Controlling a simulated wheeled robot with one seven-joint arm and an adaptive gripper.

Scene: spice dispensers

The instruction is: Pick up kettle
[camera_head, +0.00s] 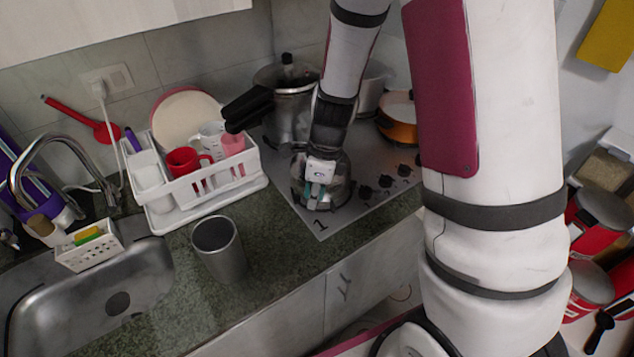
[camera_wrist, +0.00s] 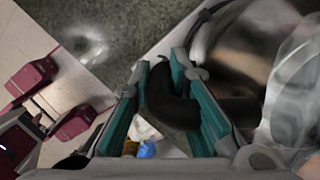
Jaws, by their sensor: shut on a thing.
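The kettle (camera_head: 340,190) has a rounded, shiny, partly see-through body and stands at the front left corner of the stove top in the head view. My gripper (camera_head: 315,190) is right over it and hides much of it. In the wrist view the kettle's clear body (camera_wrist: 292,95) is at the right edge. There my gripper (camera_wrist: 165,75) has its teal-lined fingers on either side of the black curved handle (camera_wrist: 160,98) and is shut on it. I cannot tell whether the kettle's base touches the stove.
A steel pot (camera_head: 290,115) stands behind the kettle, and an orange pan (camera_head: 400,122) is to the right. A white dish rack (camera_head: 215,188) and a grey metal cup (camera_head: 220,250) are to the left. The sink (camera_head: 90,290) is at the far left.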

